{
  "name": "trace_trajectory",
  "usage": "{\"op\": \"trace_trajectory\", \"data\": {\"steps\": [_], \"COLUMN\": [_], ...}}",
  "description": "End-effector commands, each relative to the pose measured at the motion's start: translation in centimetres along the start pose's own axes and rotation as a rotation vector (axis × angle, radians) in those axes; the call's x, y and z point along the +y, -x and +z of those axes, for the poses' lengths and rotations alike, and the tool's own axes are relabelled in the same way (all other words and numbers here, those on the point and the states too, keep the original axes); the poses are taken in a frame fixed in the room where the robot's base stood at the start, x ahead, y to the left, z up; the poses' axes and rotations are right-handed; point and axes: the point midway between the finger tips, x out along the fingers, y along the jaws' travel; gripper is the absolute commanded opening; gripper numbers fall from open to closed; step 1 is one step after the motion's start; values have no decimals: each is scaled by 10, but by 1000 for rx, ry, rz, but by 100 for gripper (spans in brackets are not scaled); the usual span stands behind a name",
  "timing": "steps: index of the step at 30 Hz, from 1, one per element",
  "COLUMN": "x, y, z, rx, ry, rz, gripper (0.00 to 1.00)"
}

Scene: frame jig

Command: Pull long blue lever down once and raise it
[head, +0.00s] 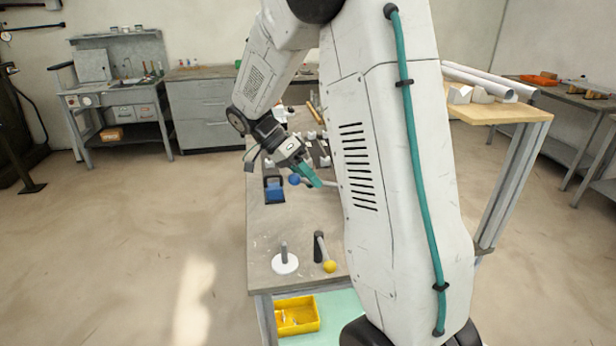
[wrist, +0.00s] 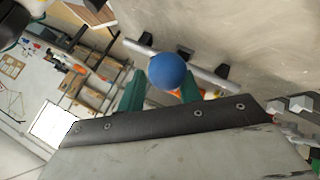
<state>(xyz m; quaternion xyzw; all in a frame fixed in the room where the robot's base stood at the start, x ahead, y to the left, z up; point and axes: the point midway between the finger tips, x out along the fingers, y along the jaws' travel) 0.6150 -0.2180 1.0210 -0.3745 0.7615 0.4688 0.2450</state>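The long blue lever has a round blue knob (head: 294,180) and a grey rod running right from it in the head view, where my arm hides its far part. In the wrist view, the blue knob (wrist: 167,71) sits between the tips of my two teal fingers, with a grey bar behind it. My gripper (head: 308,176) is at the knob, its fingers (wrist: 163,80) spread apart and open. I cannot tell whether either finger touches the knob.
A yellow bin (head: 297,329) sits below. Open floor lies left of the bench.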

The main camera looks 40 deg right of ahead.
Motion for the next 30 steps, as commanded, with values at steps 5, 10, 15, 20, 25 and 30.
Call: {"op": "trace_trajectory", "data": {"steps": [5, 10, 15, 20, 25, 30], "x": [-2, -2, -2, -2, -1, -1], "y": [0, 5, 30, 58, 76, 80], "z": [-2, -3, -2, -1, 0, 0], "rx": [-2, -1, 0, 0, 0, 0], "ry": [-3, -5, -4, -2, -1, -1], "rz": [-5, -7, -10, -8, -8, -5], "gripper": [33, 33, 33, 33, 33, 33]}}
